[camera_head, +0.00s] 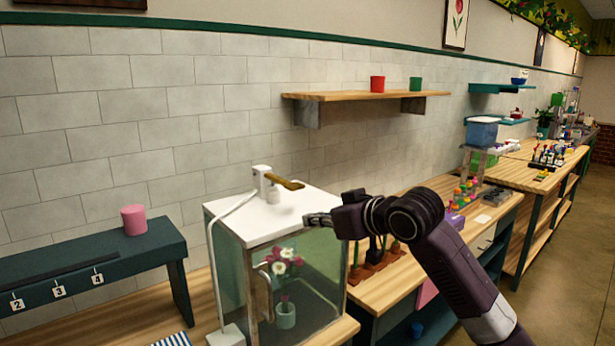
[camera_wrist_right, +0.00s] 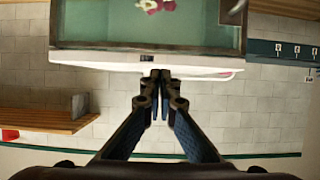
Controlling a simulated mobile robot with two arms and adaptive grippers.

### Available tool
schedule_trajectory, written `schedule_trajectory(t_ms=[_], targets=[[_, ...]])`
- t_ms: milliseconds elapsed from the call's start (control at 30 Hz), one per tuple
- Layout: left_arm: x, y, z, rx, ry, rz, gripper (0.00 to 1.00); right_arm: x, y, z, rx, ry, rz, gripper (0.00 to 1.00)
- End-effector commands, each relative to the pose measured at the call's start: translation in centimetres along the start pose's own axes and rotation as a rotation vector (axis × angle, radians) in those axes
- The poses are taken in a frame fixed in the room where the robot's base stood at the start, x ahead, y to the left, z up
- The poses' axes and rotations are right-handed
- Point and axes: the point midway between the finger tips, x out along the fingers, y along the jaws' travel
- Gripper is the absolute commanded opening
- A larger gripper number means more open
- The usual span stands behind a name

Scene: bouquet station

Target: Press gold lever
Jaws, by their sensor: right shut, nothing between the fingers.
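The gold lever (camera_head: 285,182) sits on a white fixture on the white top (camera_head: 265,219) of a glass case. It points right and tilts slightly down. My right gripper (camera_head: 310,219) is shut and empty beside the top's right edge, lower than the lever in the picture and apart from it. In the right wrist view the shut fingers (camera_wrist_right: 161,76) overlap the edge of the white top (camera_wrist_right: 110,64). I cannot make out the lever there. My left gripper is out of view.
A potted flower (camera_head: 286,290) stands inside the glass case (camera_head: 315,265). A wooden shelf (camera_head: 360,96) with red and green pots hangs above. A dark bench (camera_head: 90,265) with a pink pot (camera_head: 134,219) stands left. Flower racks and a blue bin (camera_head: 481,131) are right.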

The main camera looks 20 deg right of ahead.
Motion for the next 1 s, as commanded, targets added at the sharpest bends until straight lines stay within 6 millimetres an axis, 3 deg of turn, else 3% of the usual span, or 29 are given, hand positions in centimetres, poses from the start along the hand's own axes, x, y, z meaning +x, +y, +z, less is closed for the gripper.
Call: schedule_trajectory(t_ms=[33,100,300,433,767,1000], targets=[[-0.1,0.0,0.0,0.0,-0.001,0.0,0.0,-1.4,0.6,-2.8,-0.005,0.035,0.004,0.0],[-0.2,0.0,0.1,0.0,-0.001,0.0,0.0,-3.0,0.9,-5.6,-0.007,0.071,0.0,0.0],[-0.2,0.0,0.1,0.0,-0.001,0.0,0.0,-6.3,1.4,-10.5,-0.009,0.135,-0.007,0.0],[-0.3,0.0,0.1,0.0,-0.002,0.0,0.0,-7.0,1.4,-11.5,-0.007,0.149,-0.012,0.0],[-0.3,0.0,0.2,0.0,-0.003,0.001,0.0,-7.0,1.4,-11.5,-0.007,0.15,-0.012,0.0],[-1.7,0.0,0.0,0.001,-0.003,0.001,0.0,-5.0,1.3,-12.1,-0.004,0.147,-0.014,0.0]])
